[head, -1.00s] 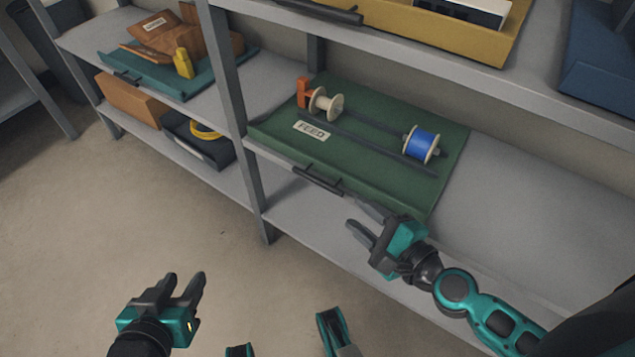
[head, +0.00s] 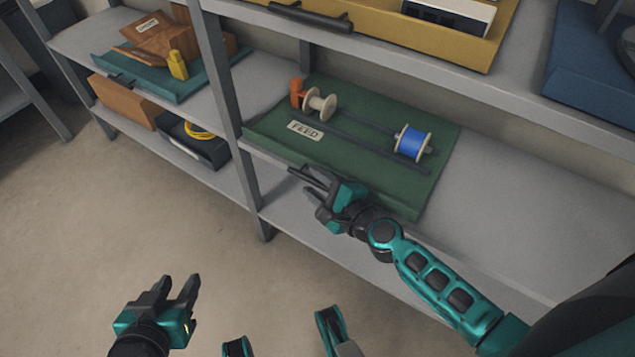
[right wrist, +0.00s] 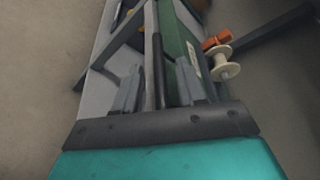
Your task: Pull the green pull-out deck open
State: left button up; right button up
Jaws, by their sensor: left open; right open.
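The green pull-out deck (head: 375,175) lies on the middle shelf, with a FEED label (head: 305,131) near its front left. Its dark bar handle (head: 300,174) on the front edge is partly hidden by my right gripper (head: 302,184), which is open at the handle. In the right wrist view the handle (right wrist: 158,70) runs lengthwise between the two open fingers (right wrist: 158,92); I cannot tell whether they touch it. The deck's green surface (right wrist: 172,40) shows beside it. My left gripper (head: 180,284) is open and empty above the floor, away from the shelf.
The deck carries a blue spool (head: 412,142), an empty cream spool (head: 319,104) and an orange block (head: 296,92). A yellow deck (head: 440,38) is on the shelf above. A grey shelf post (head: 232,120) stands left of the deck. The floor in front is clear.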

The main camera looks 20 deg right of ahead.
jog(key=shift+c, duration=0.5)
grip_shut()
